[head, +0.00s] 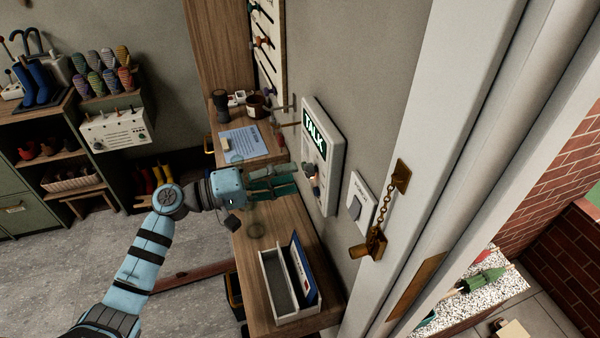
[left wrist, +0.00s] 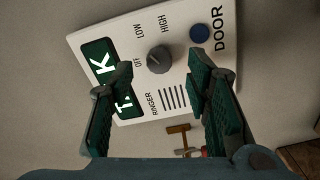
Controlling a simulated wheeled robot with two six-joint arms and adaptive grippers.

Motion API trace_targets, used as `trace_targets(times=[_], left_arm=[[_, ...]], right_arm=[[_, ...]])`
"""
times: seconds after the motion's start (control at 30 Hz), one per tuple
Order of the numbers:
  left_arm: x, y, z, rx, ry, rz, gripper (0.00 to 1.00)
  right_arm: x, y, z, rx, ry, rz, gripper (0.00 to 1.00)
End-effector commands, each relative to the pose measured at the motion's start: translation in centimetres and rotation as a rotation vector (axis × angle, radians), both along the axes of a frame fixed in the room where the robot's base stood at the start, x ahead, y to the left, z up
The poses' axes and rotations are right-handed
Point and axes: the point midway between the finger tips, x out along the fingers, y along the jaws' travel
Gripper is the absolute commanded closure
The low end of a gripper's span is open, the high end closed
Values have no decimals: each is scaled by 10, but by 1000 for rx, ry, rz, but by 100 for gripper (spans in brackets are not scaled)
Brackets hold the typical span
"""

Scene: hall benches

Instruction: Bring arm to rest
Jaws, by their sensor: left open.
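My left arm reaches in from the lower left of the head view. Its gripper (head: 285,181) is open and empty above the wooden bench, in front of the wall-mounted talk panel (head: 336,150). In the left wrist view the two green-padded fingers (left wrist: 160,95) stand apart in front of the same panel (left wrist: 130,30). I cannot tell whether a fingertip touches the panel. My right gripper is not in view.
A wooden bench (head: 270,215) runs below the gripper, holding a white open box (head: 268,285) and a blue paper sheet (head: 243,142). A light switch (head: 355,203) and a door chain (head: 390,210) are right of the panel. Shelves with boots stand at left. Floor left of the bench is fairly clear.

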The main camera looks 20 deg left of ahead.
Motion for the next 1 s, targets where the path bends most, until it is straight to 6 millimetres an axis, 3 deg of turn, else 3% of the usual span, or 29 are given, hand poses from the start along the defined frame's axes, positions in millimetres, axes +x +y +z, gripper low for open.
trace_targets(times=[0.1,0.23,0.73,0.87,1.0], left_arm=[[-12,19,-1,4,1,0,56],[-20,30,0,1,1,-1,56],[-23,28,-3,11,0,-6,56],[-49,5,-45,160,5,-54,56],[-112,-25,-134,517,15,-146,56]], right_arm=[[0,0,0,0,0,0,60],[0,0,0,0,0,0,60],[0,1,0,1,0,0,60],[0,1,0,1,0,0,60],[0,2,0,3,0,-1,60]])
